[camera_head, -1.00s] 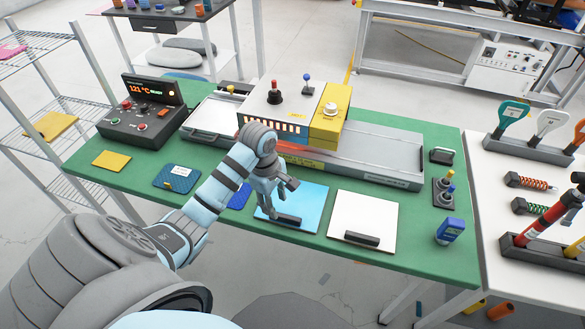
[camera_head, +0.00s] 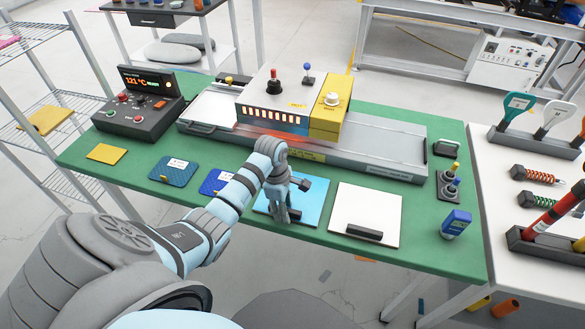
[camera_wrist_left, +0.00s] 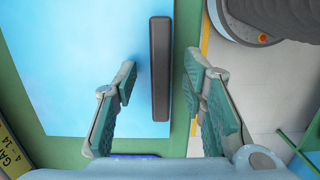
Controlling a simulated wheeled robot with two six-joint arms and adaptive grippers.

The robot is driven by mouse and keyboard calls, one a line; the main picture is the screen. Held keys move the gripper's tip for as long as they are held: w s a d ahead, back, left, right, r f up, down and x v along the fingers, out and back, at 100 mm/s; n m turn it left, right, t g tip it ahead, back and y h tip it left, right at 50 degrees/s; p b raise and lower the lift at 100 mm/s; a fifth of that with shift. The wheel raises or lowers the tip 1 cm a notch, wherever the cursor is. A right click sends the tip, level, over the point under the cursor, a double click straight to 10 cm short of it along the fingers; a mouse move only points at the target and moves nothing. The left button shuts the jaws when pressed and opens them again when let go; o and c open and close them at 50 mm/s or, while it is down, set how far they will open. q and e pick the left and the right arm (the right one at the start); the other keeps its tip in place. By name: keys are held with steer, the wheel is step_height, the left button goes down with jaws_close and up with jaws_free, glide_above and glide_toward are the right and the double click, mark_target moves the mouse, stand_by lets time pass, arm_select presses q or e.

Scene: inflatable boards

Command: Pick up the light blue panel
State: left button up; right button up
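The light blue panel (camera_head: 312,208) lies flat on the green table near its front edge, with a black bar handle along its front side. My left gripper (camera_head: 290,201) is over the panel and hides part of it and of the handle. In the left wrist view the gripper (camera_wrist_left: 160,105) is open. Its two fingers stand on either side of the black handle (camera_wrist_left: 161,70), apart from it, with the light blue panel (camera_wrist_left: 70,60) filling the left of the picture. My right gripper is not in view.
A white panel (camera_head: 375,208) with a black handle lies to the right. Dark blue pads (camera_head: 173,172) lie to the left. A grey machine with a yellow box (camera_head: 327,123) stands behind. A blue device (camera_head: 455,223) stands near the right front corner of the green table (camera_head: 425,250).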

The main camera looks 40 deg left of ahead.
arm_select(q)
steer(key=shift+r, duration=0.15)
jaws_close()
